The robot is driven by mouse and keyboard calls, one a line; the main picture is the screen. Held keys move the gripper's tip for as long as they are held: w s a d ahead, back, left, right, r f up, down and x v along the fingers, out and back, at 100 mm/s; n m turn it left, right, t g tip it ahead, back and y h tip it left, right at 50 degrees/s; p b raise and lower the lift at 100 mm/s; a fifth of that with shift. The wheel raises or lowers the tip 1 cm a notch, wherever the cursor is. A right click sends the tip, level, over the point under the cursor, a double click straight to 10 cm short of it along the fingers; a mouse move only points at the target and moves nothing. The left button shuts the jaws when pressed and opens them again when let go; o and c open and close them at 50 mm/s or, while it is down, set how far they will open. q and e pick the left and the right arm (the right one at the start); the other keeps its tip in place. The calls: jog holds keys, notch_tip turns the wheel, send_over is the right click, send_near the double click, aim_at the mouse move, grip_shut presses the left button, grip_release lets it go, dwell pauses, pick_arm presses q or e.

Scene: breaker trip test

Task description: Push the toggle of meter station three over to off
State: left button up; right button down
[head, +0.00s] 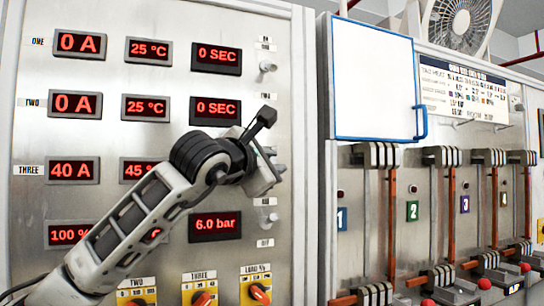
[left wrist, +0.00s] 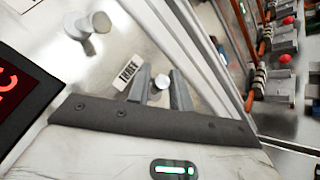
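Meter station three is the row labelled THREE (head: 28,170) on the steel panel, with a display reading 40 A (head: 73,170) and one reading 45 °C (head: 133,170). The rest of this row is hidden behind my left arm in the head view. In the left wrist view, a small pale toggle (left wrist: 161,82) shows between the two fingers of my left gripper (left wrist: 160,90), beside a label reading THREE (left wrist: 126,72). The fingers are apart; I cannot tell whether either touches the toggle. My left gripper (head: 268,174) is close to the panel in the head view. My right gripper is not in view.
Another toggle (head: 267,68) is at the top right of the panel, and one (head: 265,217) is below my gripper. Yellow-plated knobs (head: 203,298) line the bottom. To the right stand a white board (head: 374,80) and a cabinet with several tall lever switches (head: 391,215).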

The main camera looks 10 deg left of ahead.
pick_arm(q)
grip_shut()
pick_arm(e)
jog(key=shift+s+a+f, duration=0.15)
